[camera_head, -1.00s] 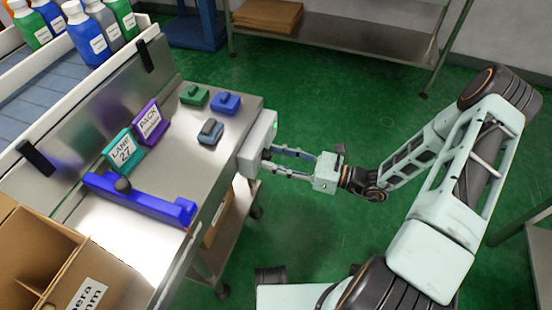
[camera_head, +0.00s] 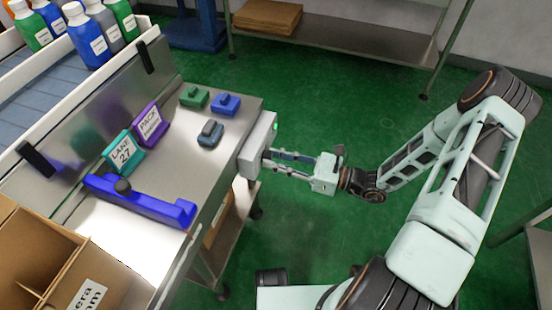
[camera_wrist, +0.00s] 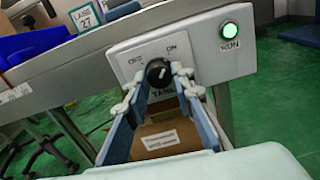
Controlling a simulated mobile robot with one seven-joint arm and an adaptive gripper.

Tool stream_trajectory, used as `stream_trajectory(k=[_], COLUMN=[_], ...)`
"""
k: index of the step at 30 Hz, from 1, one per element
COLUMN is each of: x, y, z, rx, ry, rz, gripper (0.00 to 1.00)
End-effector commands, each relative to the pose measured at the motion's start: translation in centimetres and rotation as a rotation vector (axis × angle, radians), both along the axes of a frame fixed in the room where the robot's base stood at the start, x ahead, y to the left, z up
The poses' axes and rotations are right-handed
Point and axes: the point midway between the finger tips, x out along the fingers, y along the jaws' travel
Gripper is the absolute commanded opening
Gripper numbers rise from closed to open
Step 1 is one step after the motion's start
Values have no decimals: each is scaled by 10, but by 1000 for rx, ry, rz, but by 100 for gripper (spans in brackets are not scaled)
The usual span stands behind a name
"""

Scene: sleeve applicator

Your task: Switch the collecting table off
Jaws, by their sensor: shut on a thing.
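The collecting table (camera_head: 225,125) is a steel-topped table on the left of the head view. A grey switch box (camera_head: 258,143) is fixed to its right edge. In the wrist view the box (camera_wrist: 205,45) carries a black rotary knob (camera_wrist: 158,71) between the labels OFF at left and ON at right. The green RUN lamp (camera_wrist: 230,30) is lit. My gripper (camera_wrist: 157,92) has its two fingers on either side of the knob and is shut on it. In the head view my gripper (camera_head: 268,158) reaches the box from the right. The knob's pointer angle is hard to read.
On the table stand a teal LANE 27 sign (camera_head: 123,150), a purple PACK sign (camera_head: 150,125), a blue bar with a dark knob (camera_head: 140,198) and several small blocks. Bottles (camera_head: 85,35) stand behind. A cardboard box (camera_head: 60,265) is at lower left. Green floor is open at right.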

Motion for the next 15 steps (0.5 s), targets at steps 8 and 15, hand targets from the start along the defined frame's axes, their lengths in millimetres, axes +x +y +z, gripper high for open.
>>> stream_trajectory(k=[8, 15], x=[0, 1], y=[-1, -1], z=[0, 0], rx=[-62, -139], ry=[-168, -379], rz=[-1, -1], gripper=[0, 0])
